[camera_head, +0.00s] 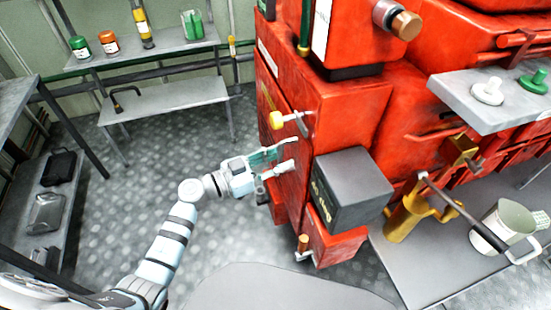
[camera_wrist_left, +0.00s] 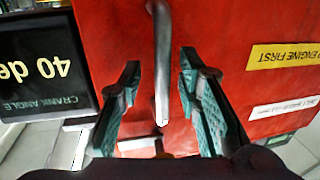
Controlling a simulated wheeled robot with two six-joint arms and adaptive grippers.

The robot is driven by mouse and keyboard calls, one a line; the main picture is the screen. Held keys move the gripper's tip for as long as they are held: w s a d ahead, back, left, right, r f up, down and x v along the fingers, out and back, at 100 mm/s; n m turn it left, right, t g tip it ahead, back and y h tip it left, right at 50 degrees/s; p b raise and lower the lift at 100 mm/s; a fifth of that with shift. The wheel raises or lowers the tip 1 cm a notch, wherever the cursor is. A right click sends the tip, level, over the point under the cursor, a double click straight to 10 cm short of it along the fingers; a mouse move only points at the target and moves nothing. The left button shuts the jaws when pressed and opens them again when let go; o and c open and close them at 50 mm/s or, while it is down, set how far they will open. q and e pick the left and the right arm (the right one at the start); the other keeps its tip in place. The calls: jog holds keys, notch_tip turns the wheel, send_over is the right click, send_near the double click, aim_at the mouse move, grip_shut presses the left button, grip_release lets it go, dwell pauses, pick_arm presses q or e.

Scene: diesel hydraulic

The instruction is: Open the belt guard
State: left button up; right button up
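A red panel of the engine, which looks like the belt guard, faces my left gripper in the left wrist view (camera_wrist_left: 215,35). A grey metal bar handle (camera_wrist_left: 162,60) stands out from it. My left gripper (camera_wrist_left: 159,66) is open, with one teal-padded finger on each side of the handle. A gap shows between the handle and each finger. My right gripper is not in view.
A dark crank angle box (camera_head: 348,190) stands close right of my left gripper. An orange-knobbed valve (camera_head: 303,243) is below. A bench (camera_head: 420,265) with a yellow pump (camera_head: 405,215) and a white jug (camera_head: 508,225) is at right. Open floor (camera_head: 235,240) lies left of the engine.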

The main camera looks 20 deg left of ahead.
pick_arm(q)
jog(key=shift+w+d, duration=0.15)
jog(key=shift+w, duration=0.05)
jog(key=shift+c, duration=0.3)
grip_shut()
